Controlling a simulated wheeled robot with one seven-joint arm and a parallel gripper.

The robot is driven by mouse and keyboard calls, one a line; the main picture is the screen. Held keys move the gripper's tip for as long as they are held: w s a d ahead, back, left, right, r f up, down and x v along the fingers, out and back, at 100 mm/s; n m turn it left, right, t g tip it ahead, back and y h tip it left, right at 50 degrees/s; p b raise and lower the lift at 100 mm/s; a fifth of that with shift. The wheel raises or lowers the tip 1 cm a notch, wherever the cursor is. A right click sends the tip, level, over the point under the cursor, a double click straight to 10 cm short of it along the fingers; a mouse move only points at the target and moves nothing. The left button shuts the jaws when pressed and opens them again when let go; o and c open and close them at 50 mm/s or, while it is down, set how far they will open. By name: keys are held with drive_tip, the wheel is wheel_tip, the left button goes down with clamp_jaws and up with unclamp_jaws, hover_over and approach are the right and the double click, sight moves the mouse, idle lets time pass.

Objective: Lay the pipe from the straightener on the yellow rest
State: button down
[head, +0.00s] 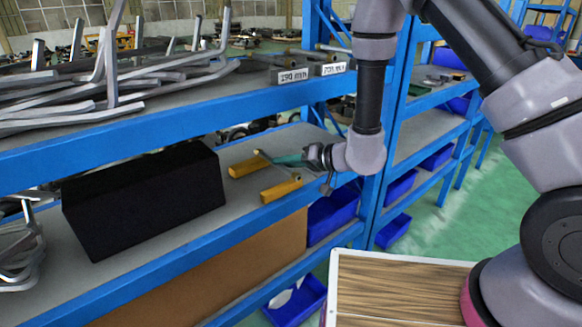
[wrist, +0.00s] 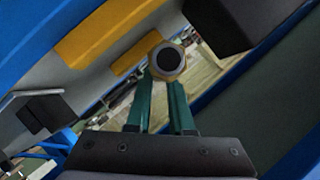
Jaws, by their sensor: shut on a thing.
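My gripper (head: 280,159) reaches in from the right over the middle shelf, its teal fingers pointing left. In the wrist view the fingers (wrist: 163,95) are shut on the pipe (wrist: 178,61), which shows nearly end-on as a tan ring around a dark hole. The pipe's length is mostly hidden. The yellow rest shows as two separate yellow bars (head: 282,190) on the shelf, close to my fingers. It also shows in the wrist view (wrist: 92,32), beyond the fingers to the upper left. I cannot tell whether the pipe touches it. I cannot identify the straightener.
A large black box (head: 145,195) stands left of the yellow bars. The blue upper shelf beam (head: 180,130) runs above, carrying bent grey pipes (head: 110,85) and labelled grey blocks (head: 292,75). A blue post (head: 395,120) stands right of my gripper. Blue bins (head: 333,212) sit below.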

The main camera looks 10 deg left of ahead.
drive_tip(key=shift+w+a+f, duration=1)
drive_tip(key=shift+a+f, duration=0.15)
drive_tip(key=shift+w+a+f, duration=0.95)
drive_tip(key=shift+a+f, duration=0.15)
drive_tip(key=shift+f, duration=0.05)
drive_tip(key=c, duration=0.7)
unclamp_jaws()
drive_tip(key=shift+d, duration=0.1)
drive_tip(key=v, duration=1)
drive_tip(key=shift+s+d+r, duration=0.1)
drive_tip(key=shift+s+d, duration=0.05)
drive_tip(key=shift+d, duration=0.15)
